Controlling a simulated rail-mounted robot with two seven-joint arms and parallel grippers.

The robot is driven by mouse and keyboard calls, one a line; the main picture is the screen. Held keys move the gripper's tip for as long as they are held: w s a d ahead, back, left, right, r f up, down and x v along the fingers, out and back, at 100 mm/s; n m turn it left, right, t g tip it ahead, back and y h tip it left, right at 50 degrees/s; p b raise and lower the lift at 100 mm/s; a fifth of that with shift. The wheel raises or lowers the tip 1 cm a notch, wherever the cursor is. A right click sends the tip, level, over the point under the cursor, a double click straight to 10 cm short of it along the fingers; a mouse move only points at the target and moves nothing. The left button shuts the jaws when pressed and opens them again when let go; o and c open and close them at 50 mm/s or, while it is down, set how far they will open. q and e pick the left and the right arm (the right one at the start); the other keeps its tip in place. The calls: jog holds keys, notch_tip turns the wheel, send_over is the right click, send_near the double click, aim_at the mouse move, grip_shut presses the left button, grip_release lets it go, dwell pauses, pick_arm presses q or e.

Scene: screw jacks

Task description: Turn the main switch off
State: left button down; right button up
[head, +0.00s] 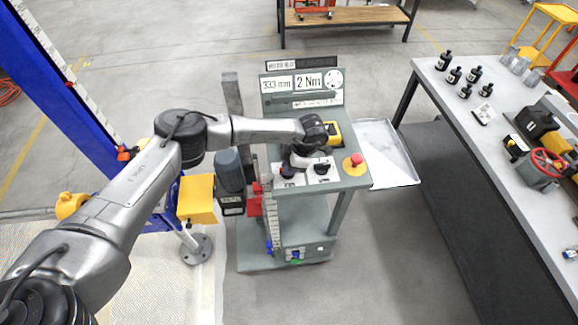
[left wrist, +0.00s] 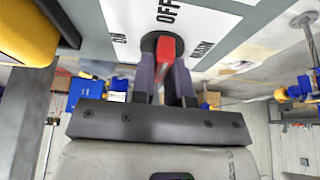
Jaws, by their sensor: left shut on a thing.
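The main switch is a red handle (left wrist: 166,62) on a white plate marked ON, OFF and MAIN. In the left wrist view my left gripper (left wrist: 170,75) is shut on this handle, with a dark finger on each side. The handle lies roughly in line with the OFF mark (left wrist: 168,12), with ON to its left and MAIN to its right. In the head view the red switch (head: 287,172) sits at the left of the console top, partly hidden by my left gripper (head: 289,165). My right gripper is in neither view.
A black knob (head: 322,168) and a red mushroom button (head: 357,159) on yellow are to the right on the console. A display panel (head: 305,84) reads 333 mm and 2 Nm. A silver tray (head: 390,152) adjoins the console. A workbench (head: 480,150) stands further right.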

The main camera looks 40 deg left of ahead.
pick_arm(q)
jog(key=c, duration=1.1)
grip_release()
jog(key=b+v, duration=0.1)
jog(key=v, duration=1.3)
jog(key=shift+f, duration=0.1)
